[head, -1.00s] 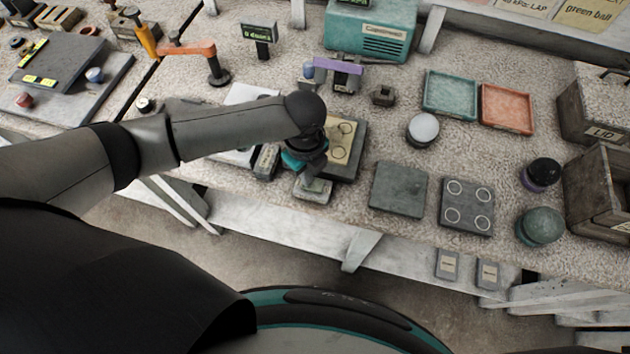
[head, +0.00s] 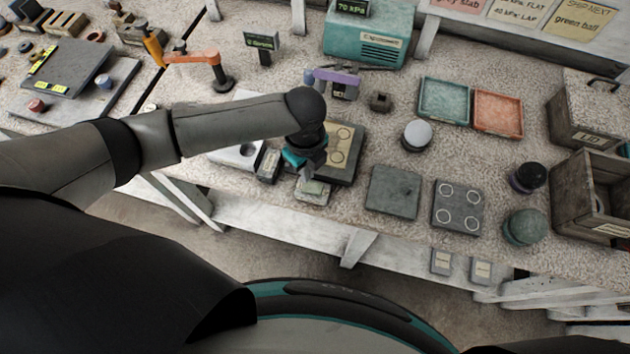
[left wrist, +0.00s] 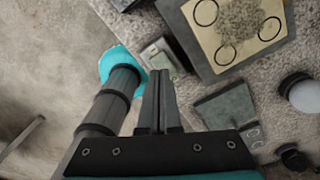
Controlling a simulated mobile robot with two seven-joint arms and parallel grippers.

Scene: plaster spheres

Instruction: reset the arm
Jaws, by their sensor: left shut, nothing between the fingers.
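My left gripper (head: 308,170) hangs at the end of the left arm, over the front part of the bench. It is beside the front left of a beige plate with rings (head: 343,146) on a dark base. In the left wrist view its two fingers (left wrist: 160,88) lie together with nothing between them. The ringed plate also shows in that view (left wrist: 230,50), beyond the fingertips. A small pale block (head: 313,191) lies just below the gripper in the head view; I cannot tell whether they touch. My right gripper is not in view.
A grey slab (head: 393,189) and a four-ringed pad (head: 458,206) lie to the right. An open crate (head: 598,232) is far right. An orange arm (head: 193,58) stands back left.

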